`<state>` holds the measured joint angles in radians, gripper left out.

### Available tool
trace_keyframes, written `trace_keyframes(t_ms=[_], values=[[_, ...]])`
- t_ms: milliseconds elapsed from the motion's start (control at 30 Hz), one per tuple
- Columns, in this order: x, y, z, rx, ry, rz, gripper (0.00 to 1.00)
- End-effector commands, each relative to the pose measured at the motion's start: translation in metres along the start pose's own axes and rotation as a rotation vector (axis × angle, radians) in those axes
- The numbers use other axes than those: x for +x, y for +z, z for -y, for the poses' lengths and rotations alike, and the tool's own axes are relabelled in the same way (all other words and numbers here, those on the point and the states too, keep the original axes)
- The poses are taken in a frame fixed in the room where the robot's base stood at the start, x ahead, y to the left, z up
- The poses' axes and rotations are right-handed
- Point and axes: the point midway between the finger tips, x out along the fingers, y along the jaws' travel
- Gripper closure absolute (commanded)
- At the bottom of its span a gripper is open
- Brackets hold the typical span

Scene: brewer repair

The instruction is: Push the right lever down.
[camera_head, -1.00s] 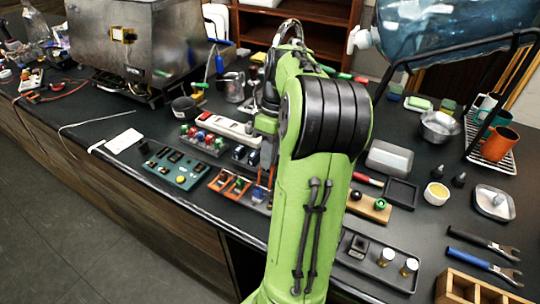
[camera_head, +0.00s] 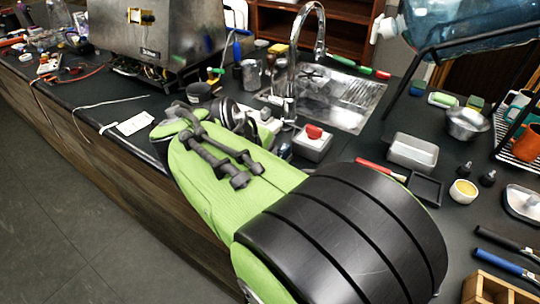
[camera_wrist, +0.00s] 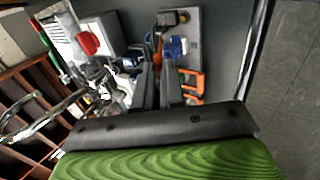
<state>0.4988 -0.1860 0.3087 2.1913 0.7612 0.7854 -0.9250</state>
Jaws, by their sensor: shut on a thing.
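My gripper (camera_wrist: 160,68) points away from the camera in the wrist view, its two dark fingers close together. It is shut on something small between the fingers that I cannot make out. A blue block (camera_wrist: 179,47) sits by the right fingertip on a grey plate (camera_wrist: 196,22). An orange bracket (camera_wrist: 192,86) lies just right of the fingers. I cannot tell for certain which part is the right lever. In the head view my green arm hides the gripper and the lever panels.
A metal tray (camera_head: 413,151) and a metal machine (camera_head: 165,35) flank the arm. A white card (camera_head: 135,123) lies near the counter's front edge.

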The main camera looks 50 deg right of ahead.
Motion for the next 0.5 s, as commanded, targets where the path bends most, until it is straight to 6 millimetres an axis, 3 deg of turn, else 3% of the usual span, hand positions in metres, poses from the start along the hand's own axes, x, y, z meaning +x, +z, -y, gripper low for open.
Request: trace_keyframes(t_ms=[200,500], values=[[0.004,-0.002,0.021,-0.009,0.185,-0.004,1.00],[0.008,-0.001,0.036,-0.006,0.362,-0.002,1.00]])
